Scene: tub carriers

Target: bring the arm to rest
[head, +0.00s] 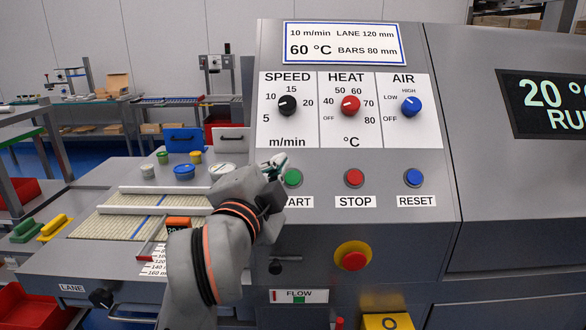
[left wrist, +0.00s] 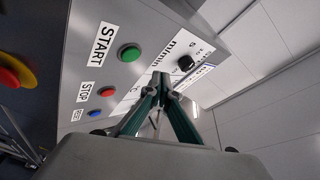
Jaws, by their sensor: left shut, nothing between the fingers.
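My left gripper (head: 277,163) is in front of the machine's control panel (head: 335,233), just left of the green START button (head: 292,178). Its fingers are shut with nothing between them, and they also show in the left wrist view (left wrist: 160,80). In the left wrist view the fingertips point toward the panel, and the START button (left wrist: 130,53) is apart from them. My left arm (head: 208,262) rises from the bottom of the head view and hides part of the panel and the conveyor. My right gripper is not in view.
Red STOP (head: 354,178) and blue RESET (head: 413,178) buttons sit right of START, with a red emergency knob (head: 353,258) below. Black, red and blue dials are above. The display (head: 548,103) reads 20 °C and RU. Left are white bars (head: 165,189) on a belt and several small tubs.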

